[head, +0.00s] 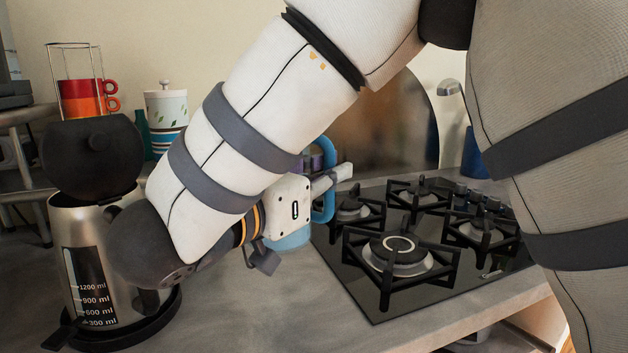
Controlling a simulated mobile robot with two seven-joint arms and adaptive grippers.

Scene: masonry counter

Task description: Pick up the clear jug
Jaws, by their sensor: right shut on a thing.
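The clear jug (291,241) is mostly hidden behind my right gripper and forearm. Its pale blue body shows below the gripper, and a bright blue handle (329,152) curves up beside the gripper's finger. My right gripper (325,184) reaches in from the upper right and is shut on the jug at the handle. The exact contact is hidden, and I cannot tell whether the jug touches the counter. My left gripper is not in view.
A steel kettle (105,235) with a black lid stands on its base at the left, close to my right wrist. A black gas hob (400,290) lies right of the jug. Red and orange cups (85,98) and a patterned canister (165,112) stand behind. The front counter (290,315) is clear.

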